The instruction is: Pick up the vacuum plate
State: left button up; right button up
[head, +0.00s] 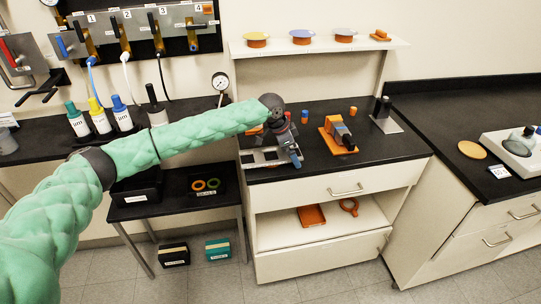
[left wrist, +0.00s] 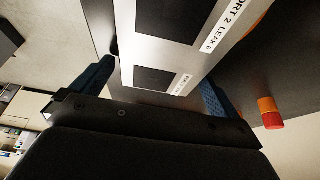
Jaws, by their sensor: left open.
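A silver plate (head: 262,157) with dark square patches lies on the black counter. In the left wrist view the plate (left wrist: 193,68) carries white labels, one reading "PORT 2 LEAK 6"; I take it to be the vacuum plate. My left gripper (head: 290,153) is over the plate's right part and hides some of it. In the left wrist view my left gripper (left wrist: 157,75) is open, with blue-padded fingers on either side of the plate. I cannot tell whether either finger touches it. My right gripper is not in view.
An orange device (head: 338,135) stands right of the plate, with small blue and orange cylinders behind it. A shelf (head: 385,44) above holds coloured discs. Bottles (head: 100,118) stand on the left counter. The counter's front right is clear.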

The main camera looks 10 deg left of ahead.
pick_arm(q)
jog(key=c, duration=1.2)
jog(key=shift+c, duration=0.2)
jog(key=shift+r, duration=0.1)
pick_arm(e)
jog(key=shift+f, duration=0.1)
pick_arm(q)
jog(key=shift+b, duration=0.35)
jog(key=shift+r, duration=0.3)
jog(key=r, duration=0.1)
jog(key=r+b, duration=0.2)
jog(key=r, duration=0.1)
jog(key=shift+s+d, duration=0.25)
jog(key=shift+d, duration=0.05)
jog(key=s+d+r+b, duration=0.2)
jog(key=s+d+r, duration=0.5)
jog(key=s, duration=0.1)
jog(key=shift+s+b, duration=0.15)
jog(key=shift+b, duration=0.25)
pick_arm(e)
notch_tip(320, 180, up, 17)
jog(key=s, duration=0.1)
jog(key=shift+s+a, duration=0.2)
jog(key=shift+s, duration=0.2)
